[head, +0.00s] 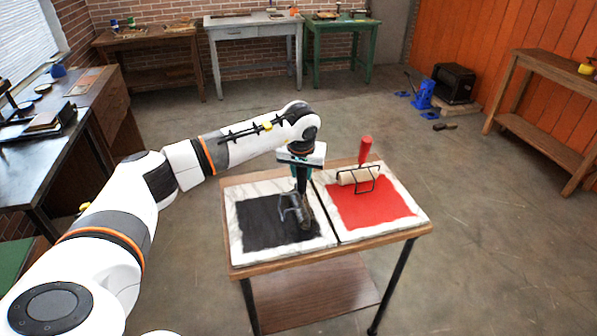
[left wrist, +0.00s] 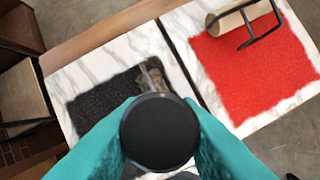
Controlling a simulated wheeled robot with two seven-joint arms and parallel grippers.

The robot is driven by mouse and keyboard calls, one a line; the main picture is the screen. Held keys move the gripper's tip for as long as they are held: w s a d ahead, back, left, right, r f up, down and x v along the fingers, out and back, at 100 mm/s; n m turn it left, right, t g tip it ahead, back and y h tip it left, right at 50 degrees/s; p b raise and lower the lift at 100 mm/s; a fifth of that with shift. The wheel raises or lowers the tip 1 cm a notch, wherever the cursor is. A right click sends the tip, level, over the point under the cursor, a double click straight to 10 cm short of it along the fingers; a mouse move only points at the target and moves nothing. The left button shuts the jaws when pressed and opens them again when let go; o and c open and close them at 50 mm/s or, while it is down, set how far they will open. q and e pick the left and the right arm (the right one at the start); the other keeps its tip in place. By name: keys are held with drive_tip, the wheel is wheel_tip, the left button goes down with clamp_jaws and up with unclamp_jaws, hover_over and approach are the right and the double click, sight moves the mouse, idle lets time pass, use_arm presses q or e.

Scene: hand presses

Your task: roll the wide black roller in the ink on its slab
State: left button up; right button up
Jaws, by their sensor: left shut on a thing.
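The wide black roller (head: 291,209) is at the right part of the black ink patch (head: 258,222) on the left marble slab (head: 240,257). Its handle stands upright in my left gripper (head: 302,172), which is shut on it. In the left wrist view, the round black handle end (left wrist: 160,132) sits between the teal fingers and hides most of the roller. A bit of the roller frame (left wrist: 154,76) shows beyond it, over the black ink (left wrist: 100,105). I cannot tell whether the roller touches the ink. My right gripper is not in view.
The right slab (head: 410,222) carries red ink (head: 370,208) and a pale roller with a red handle (head: 363,150), close to the right of my gripper. Both slabs lie on a small wooden table (head: 300,265). Floor around it is clear.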

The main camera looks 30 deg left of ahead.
use_arm(q)
drive_tip(key=shift+r+p, duration=1.6)
drive_tip(key=shift+r, duration=0.95)
